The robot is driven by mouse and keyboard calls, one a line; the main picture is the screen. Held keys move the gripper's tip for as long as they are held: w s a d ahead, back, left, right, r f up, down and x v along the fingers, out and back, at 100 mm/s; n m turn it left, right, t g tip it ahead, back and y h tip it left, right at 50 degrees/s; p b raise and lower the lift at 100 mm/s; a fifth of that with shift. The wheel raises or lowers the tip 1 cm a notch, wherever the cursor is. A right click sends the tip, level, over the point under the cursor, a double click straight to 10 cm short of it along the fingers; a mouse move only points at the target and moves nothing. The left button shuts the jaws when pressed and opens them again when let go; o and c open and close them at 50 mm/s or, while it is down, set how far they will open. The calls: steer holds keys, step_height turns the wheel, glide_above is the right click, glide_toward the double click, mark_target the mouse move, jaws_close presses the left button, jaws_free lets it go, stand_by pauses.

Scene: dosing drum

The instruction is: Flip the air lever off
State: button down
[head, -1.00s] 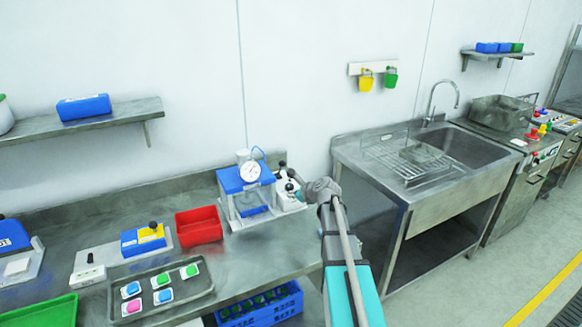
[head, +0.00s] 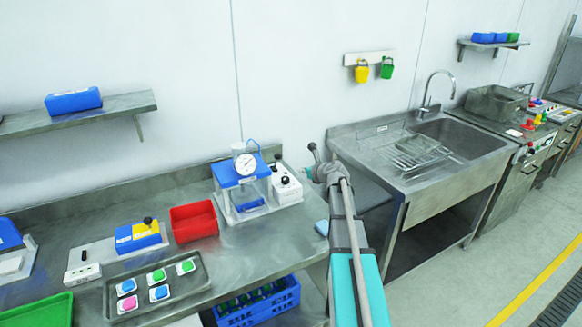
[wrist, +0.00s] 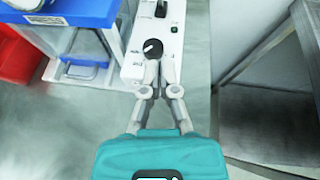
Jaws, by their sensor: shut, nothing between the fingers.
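A white control box (head: 287,193) stands on the steel bench, against the right side of the blue-and-clear gauge unit (head: 240,183). It carries two black controls, one behind the other. The front one is a round black knob (wrist: 153,48) with a white pointer mark. Which way the lever is tilted is hard to tell. My gripper (wrist: 153,72) is shut and empty, its fingertips just before the round knob in the wrist view. In the head view it is right of the box, apart from it.
A red bin (head: 194,222) stands left of the gauge unit. A tray of coloured buttons (head: 190,293) lies at the bench front. The steel sink unit (head: 365,160) stands right of the arm.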

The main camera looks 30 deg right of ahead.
steer(key=b, duration=0.4)
glide_toward(276, 162)
steer(key=f, duration=0.2)
steer(key=shift+w+d+f, duration=0.2)
steer(key=shift+w+f, duration=0.15)
steer(key=shift+f, duration=0.05)
steer(key=shift+w+a+r+p, duration=0.15)
steer(key=shift+w+r+p, duration=0.55)
steer(key=shift+w, duration=0.1)
steer(key=shift+w+a+r, duration=0.1)
steer(key=shift+w, duration=0.25)
steer(key=shift+w+a+r, duration=0.1)
steer(key=shift+w+r, duration=0.05)
steer(key=shift+w, duration=0.25)
